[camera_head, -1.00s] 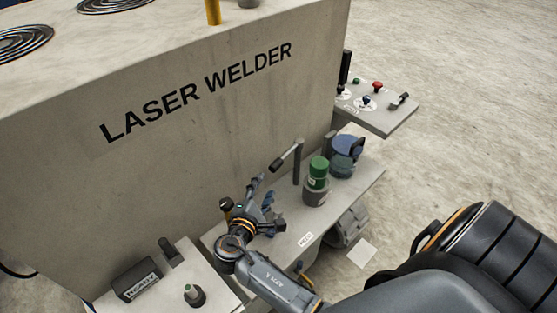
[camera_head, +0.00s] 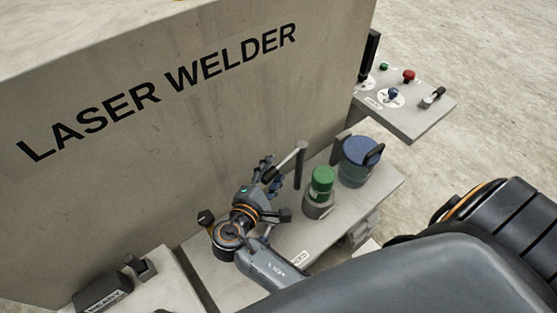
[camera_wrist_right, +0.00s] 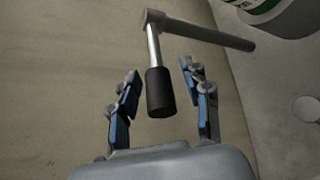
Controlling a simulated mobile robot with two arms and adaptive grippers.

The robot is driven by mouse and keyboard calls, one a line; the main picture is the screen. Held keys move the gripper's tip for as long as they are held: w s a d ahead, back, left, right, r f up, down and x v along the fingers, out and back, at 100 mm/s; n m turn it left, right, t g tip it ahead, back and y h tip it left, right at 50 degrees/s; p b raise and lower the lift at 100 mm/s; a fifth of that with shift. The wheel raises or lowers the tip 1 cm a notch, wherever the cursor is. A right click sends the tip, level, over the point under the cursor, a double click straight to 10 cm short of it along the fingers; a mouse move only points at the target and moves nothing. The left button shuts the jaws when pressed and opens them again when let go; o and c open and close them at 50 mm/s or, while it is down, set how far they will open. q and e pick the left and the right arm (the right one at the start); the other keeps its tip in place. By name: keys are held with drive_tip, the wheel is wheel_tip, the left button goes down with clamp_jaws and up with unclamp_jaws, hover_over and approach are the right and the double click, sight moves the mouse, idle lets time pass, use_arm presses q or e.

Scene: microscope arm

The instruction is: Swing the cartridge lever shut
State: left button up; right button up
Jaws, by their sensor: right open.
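The cartridge lever (camera_head: 284,163) is a grey post with a thin rod that ends in a black grip, standing on the shelf in front of the welder wall. In the right wrist view the black grip (camera_wrist_right: 160,92) hangs between the two blue-padded fingers of my right gripper (camera_wrist_right: 160,98), with a gap on each side. My right gripper (camera_head: 271,172) is open at the lever's grip end in the head view. A green-capped cartridge (camera_head: 321,182) sits in a grey holder just right of the lever post. My left gripper is not in view.
A blue-lidded container (camera_head: 359,160) stands right of the cartridge on the shelf (camera_head: 330,228). A side panel (camera_head: 418,115) with buttons and a small lever is further right. The welder wall (camera_head: 180,140) rises close behind my right gripper. A READY box (camera_head: 103,294) is at lower left.

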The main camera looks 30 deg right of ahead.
drive_tip(key=shift+a+r, duration=0.1)
drive_tip(key=shift+c, duration=0.6)
clamp_jaws()
